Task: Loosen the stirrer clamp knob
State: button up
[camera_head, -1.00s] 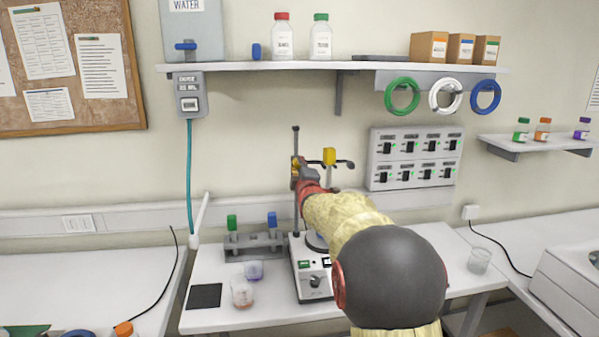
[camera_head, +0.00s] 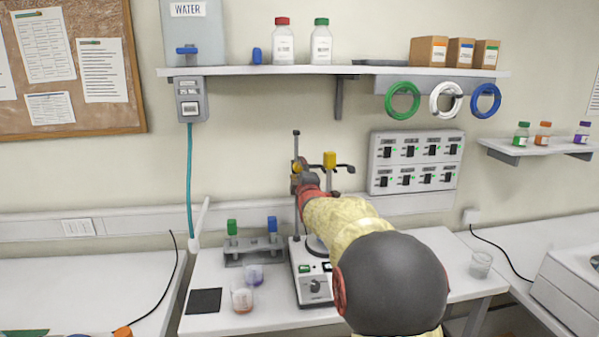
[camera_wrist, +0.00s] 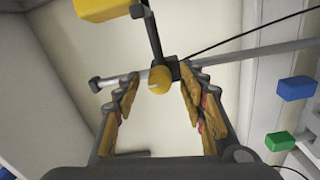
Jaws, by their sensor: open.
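The yellow stirrer clamp knob (camera_wrist: 159,80) shows in the wrist view, in front of a dark clamp block (camera_wrist: 165,69) on a grey rod (camera_wrist: 235,58). My gripper (camera_wrist: 158,88) is open, with one finger on each side of the knob. A gap shows between the knob and each finger; I cannot tell the depth exactly. In the head view my gripper (camera_head: 303,180) is at the upright stand rod (camera_head: 296,145) above the white stirrer base (camera_head: 312,287). My arm hides part of the base, and the knob is not clear there.
A yellow block (camera_head: 329,160) on the stand is close to my gripper, and shows in the wrist view (camera_wrist: 103,8). A rack (camera_head: 254,249) with green and blue-topped pieces stands left of the base. Beakers (camera_head: 242,298) stand in front. A switch panel (camera_head: 415,160) is on the wall.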

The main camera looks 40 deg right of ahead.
jog(key=v, duration=1.2)
dwell(0.6)
